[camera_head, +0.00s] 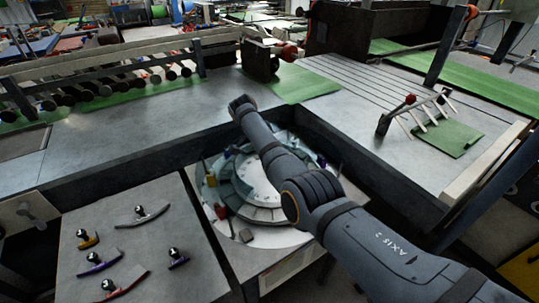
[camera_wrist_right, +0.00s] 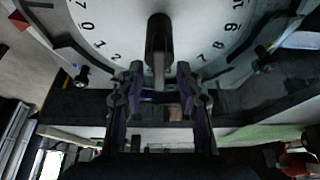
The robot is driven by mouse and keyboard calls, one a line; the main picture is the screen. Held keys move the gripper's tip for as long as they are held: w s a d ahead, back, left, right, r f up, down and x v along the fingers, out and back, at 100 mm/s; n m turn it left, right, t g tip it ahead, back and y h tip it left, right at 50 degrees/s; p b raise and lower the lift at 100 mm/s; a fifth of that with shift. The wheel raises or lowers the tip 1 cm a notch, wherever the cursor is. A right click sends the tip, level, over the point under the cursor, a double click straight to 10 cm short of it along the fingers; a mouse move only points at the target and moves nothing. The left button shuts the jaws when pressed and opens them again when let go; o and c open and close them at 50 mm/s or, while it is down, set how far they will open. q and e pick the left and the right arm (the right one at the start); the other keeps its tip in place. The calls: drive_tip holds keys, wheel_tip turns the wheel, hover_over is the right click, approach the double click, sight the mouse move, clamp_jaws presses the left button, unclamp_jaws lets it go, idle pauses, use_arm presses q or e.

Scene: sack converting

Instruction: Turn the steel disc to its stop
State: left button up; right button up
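The pale, stepped round steel disc (camera_head: 255,180) sits in the table recess in the head view, partly covered by my right arm. In the right wrist view its pale numbered face (camera_wrist_right: 118,20) fills the top. A dark upright post (camera_wrist_right: 158,38) with a lighter lower end stands out over the face. My right gripper (camera_wrist_right: 158,75) is open, with one finger on each side of the post's lower end. I see gaps between the post and both fingers, and no clear contact. In the head view my right gripper is hidden behind the arm. My left gripper is not in view.
Several small dark-knobbed tools (camera_head: 140,215) lie on the grey panel (camera_head: 185,255) at lower left. Small coloured pieces surround the disc. A roller rack (camera_head: 120,75) stands behind. A green pad (camera_head: 448,138) and a pegged bar (camera_head: 410,108) lie on the right bench.

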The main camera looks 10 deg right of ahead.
drive_tip(key=shift+a+r, duration=0.15)
drive_tip(key=shift+r, duration=0.1)
drive_tip(key=v, duration=1.1)
drive_tip(key=shift+r, duration=0.25)
drive_tip(key=shift+s, duration=0.1)
